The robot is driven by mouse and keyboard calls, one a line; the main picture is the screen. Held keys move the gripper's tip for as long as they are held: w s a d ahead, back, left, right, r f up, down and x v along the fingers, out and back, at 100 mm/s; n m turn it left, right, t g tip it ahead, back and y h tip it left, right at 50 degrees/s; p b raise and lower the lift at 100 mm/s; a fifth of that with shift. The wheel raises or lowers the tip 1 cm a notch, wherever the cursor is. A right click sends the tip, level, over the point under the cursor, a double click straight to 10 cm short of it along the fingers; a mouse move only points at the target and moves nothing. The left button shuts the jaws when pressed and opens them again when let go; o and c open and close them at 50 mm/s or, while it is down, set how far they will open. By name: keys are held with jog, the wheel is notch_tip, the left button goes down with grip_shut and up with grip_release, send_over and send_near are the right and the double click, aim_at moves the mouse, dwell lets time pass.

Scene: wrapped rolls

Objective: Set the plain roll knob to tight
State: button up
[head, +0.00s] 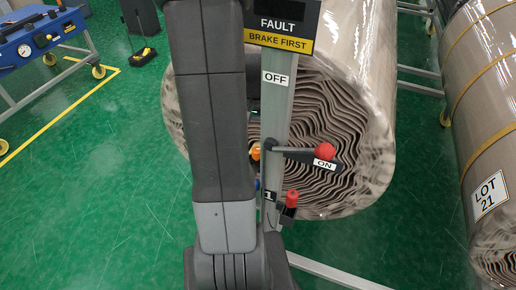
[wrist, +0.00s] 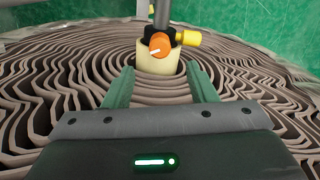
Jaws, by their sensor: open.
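The plain roll (head: 345,120) is a large wrapped roll with no lot label in view; its wavy layered end faces me. A small orange knob (wrist: 160,45) with a white pointer mark sits at its cream core (wrist: 157,65) in the wrist view. The pointer's setting has no readable label. The knob partly shows beside my arm in the head view (head: 255,151). My gripper (wrist: 160,77) is open and empty, its two green fingers just short of the core and apart from the knob. My arm hides the gripper in the head view.
A grey post carries a "FAULT / BRAKE FIRST" sign (head: 281,35) and a red-ended lever (head: 325,152) at "ON", below an "OFF" label (head: 276,78). A red-topped part (head: 291,200) is lower down. The LOT 21 roll (head: 485,130) lies right.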

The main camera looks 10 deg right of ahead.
aim_at(257, 149)
notch_tip(257, 149, down, 9)
jog(key=shift+f, duration=0.2)
jog(key=shift+c, duration=0.4)
jog(key=c, duration=0.9)
jog(key=shift+m, duration=0.3)
jog(key=m+b, duration=0.1)
jog(key=m, duration=0.2)
jog(key=shift+b, duration=0.4)
jog(key=shift+m+b, duration=0.45)
jog(key=shift+m, duration=1.55)
